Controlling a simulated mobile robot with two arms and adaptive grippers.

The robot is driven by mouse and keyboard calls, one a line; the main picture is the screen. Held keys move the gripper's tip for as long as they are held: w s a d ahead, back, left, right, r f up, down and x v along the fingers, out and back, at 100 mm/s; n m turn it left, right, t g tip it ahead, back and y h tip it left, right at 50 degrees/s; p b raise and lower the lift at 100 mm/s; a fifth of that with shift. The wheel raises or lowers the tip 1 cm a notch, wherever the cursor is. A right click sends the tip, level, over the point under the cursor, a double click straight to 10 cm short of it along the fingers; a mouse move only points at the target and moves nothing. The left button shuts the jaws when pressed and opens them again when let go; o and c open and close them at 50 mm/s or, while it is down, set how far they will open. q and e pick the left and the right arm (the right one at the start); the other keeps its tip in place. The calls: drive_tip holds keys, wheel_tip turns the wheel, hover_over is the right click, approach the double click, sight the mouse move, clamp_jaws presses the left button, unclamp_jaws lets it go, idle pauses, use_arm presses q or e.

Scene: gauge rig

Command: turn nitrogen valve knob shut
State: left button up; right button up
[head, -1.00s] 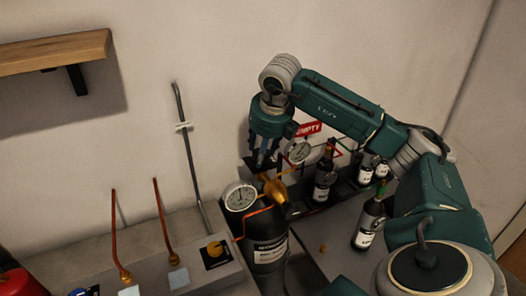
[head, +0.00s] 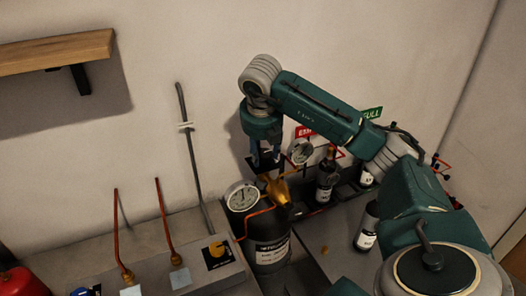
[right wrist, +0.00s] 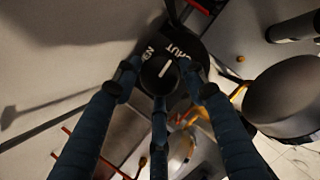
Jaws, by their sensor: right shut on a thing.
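The nitrogen valve knob (right wrist: 160,74) is black and round with a white pointer line, in the right wrist view. The pointer line slants up and slightly right, toward the SHUT lettering. My right gripper (right wrist: 160,82) has its blue fingers around the knob, shut on it. In the head view my right gripper (head: 265,158) points down against the wall side, behind the brass fitting (head: 278,189); the knob is hidden there. My left gripper is not in view.
A black cylinder (head: 268,235) with a white gauge (head: 242,196) stands in front of the gripper. Another gauge (head: 301,151) is close on its right. Dark bottles (head: 327,178) stand further right. Copper rods (head: 164,215) rise from the left bench; a wooden shelf (head: 55,52) is above.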

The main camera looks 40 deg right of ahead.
drive_tip(key=shift+w+d+r, duration=0.2)
drive_tip(key=shift+d+r, duration=0.1)
drive_tip(key=shift+r, duration=0.2)
drive_tip(key=o, duration=1.1)
drive_tip(key=shift+d+f, duration=0.1)
drive_tip(key=shift+f, duration=0.15)
drive_tip(key=v, duration=1.2)
